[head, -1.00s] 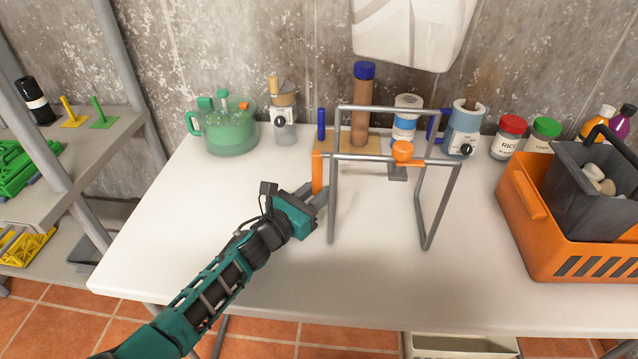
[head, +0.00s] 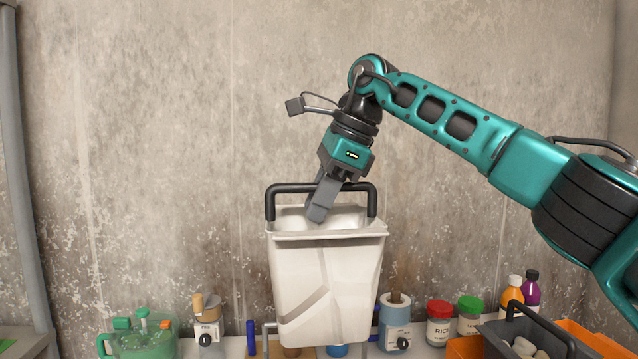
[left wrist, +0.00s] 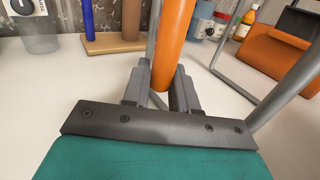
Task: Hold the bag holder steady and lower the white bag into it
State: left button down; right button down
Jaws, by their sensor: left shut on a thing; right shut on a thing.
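The white bag (head: 325,290), a tapered, open-topped bin shape with a black handle (head: 290,188), hangs upright in the head view. My right gripper (head: 319,205) is shut on that handle from above. The bag's lower end overlaps the top of the grey tube bag holder (head: 268,328); most of the holder is hidden or below the picture. I cannot tell whether the bag's bottom is inside the frame. In the left wrist view, my left gripper (left wrist: 157,95) is shut on the holder's upright orange grip (left wrist: 174,40); grey tubes stand beside it. My left gripper is outside the head view.
A green jug (head: 140,342) and a small dispenser (head: 208,330) stand left of the bag. A blue-grey dispenser (head: 395,320), the red-lidded rice jar (head: 439,325), a green-lidded jar (head: 470,315) and an orange crate (head: 465,347) are at right. The wall is behind.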

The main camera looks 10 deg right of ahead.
jog(key=shift+f, duration=10.45)
jog(key=c, duration=0.9)
grip_release()
jog(key=v, duration=1.2)
jog(key=shift+s, duration=0.1)
